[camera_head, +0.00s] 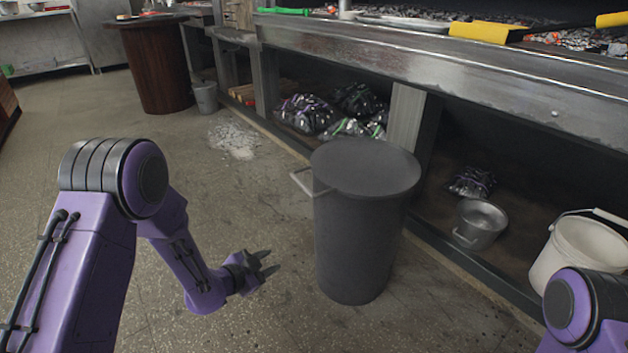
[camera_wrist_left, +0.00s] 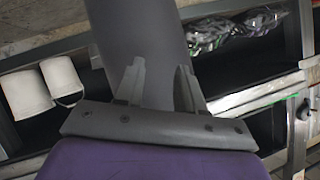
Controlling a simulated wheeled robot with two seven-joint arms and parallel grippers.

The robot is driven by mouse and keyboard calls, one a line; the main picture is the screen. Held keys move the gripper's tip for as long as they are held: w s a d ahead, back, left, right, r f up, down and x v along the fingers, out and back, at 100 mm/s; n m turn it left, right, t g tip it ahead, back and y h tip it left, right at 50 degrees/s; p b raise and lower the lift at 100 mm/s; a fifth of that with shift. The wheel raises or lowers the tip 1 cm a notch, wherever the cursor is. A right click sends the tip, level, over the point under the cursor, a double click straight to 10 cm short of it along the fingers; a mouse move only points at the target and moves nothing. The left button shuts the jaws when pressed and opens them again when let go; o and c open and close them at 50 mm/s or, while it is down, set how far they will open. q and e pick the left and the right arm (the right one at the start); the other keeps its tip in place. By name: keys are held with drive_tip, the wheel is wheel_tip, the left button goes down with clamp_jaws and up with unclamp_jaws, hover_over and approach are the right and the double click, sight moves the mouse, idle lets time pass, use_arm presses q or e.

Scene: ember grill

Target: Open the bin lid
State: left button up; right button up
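The bin (camera_head: 358,240) is a tall dark grey cylinder standing on the floor in the middle of the head view. Its round flat lid (camera_head: 365,167) lies shut on top. A pale handle (camera_head: 303,183) sticks out at the left of the lid. My left gripper (camera_head: 268,263) is open and empty, low to the left of the bin and apart from it. In the left wrist view its two fingers (camera_wrist_left: 158,85) stand apart in front of the grey bin wall (camera_wrist_left: 140,35). My right gripper is out of view; only part of my right arm shows at the lower right.
A steel grill counter (camera_head: 450,70) runs behind the bin, with bags (camera_head: 305,113) on its lower shelf. A metal pot (camera_head: 480,224) and a white bucket (camera_head: 580,250) stand to the right. Ash (camera_head: 235,140) lies on the floor.

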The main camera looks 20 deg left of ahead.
use_arm(q)
drive_tip(key=w+r+m+h, duration=0.3)
drive_tip(key=w+r+m, duration=0.2)
drive_tip(key=r+m, duration=0.3)
drive_tip(key=m+h, duration=0.3)
drive_tip(key=m, duration=0.6)
approach(299, 184)
drive_tip(key=x, duration=0.3)
drive_tip(key=shift+g, duration=0.4)
drive_tip(key=b+x, duration=0.2)
drive_tip(key=x, duration=0.6)
drive_tip(key=shift+w+b, duration=0.15)
drive_tip(key=shift+b, duration=0.25)
drive_tip(key=shift+w+d, duration=0.4)
drive_tip(key=shift+w, duration=0.05)
clamp_jaws()
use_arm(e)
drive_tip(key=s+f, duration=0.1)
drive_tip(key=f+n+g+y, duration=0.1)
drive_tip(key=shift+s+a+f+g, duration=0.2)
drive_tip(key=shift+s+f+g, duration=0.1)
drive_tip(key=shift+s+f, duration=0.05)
